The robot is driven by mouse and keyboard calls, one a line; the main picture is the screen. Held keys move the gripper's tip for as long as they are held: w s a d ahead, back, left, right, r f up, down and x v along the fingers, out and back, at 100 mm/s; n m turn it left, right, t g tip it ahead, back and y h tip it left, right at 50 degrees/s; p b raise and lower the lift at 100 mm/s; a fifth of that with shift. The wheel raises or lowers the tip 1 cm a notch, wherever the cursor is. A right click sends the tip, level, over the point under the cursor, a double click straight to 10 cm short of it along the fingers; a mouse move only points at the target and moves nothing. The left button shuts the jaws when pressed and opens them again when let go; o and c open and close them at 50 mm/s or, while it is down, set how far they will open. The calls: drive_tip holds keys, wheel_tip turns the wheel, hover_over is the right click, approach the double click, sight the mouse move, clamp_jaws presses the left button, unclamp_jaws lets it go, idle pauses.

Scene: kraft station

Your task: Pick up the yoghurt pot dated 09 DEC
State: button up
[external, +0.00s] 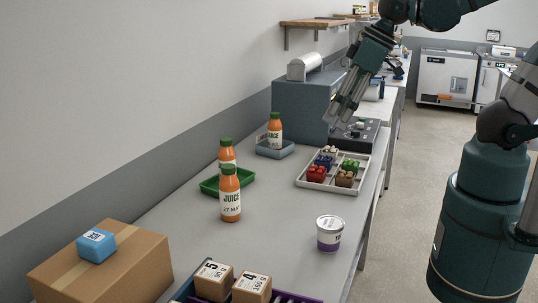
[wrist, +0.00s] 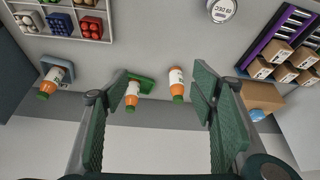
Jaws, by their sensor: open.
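The yoghurt pot (external: 330,233) stands upright on the bench near its right edge in the external view. It is white with a purple band and a pale lid. In the wrist view the pot (wrist: 222,10) is at the top edge, partly cut off, and its lid reads 09 DEC. My gripper (external: 341,111) is above the far part of the bench, near the compartment tray, well away from the pot. In the wrist view its two fingers (wrist: 160,88) are wide apart with nothing held between them.
Two juice bottles (external: 230,195) stand at a green tray (external: 209,186); another is in a blue-grey tray (external: 285,153). A compartment tray (external: 302,181) holds small coloured items. A cardboard box (external: 120,265) bears a blue block (external: 96,245). Bench around the pot is clear.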

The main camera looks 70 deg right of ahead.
drive_tip(key=a+f+n+g+b, duration=0.1)
drive_tip(key=a+f+n+g, duration=0.15)
drive_tip(key=a+f, duration=0.55)
drive_tip(key=n+g+b, duration=0.1)
drive_tip(key=g, duration=0.1)
hover_over(330, 222)
drive_tip(key=shift+h, duration=0.4)
drive_tip(key=f, duration=0.8)
drive_tip(key=shift+w+d+f, duration=0.15)
drive_tip(key=shift+d, duration=0.15)
drive_tip(key=shift+s+a+f+g, duration=0.2)
drive_tip(key=shift+a+f+g, duration=0.1)
drive_tip(key=shift+f, duration=0.1)
drive_tip(key=shift+f, duration=0.1)
drive_tip(key=shift+f, duration=1.15)
drive_tip(key=shift+f+b, duration=0.1)
drive_tip(key=shift+b, duration=0.2)
drive_tip(key=shift+d+f, duration=0.1)
drive_tip(key=shift+f, duration=2.4)
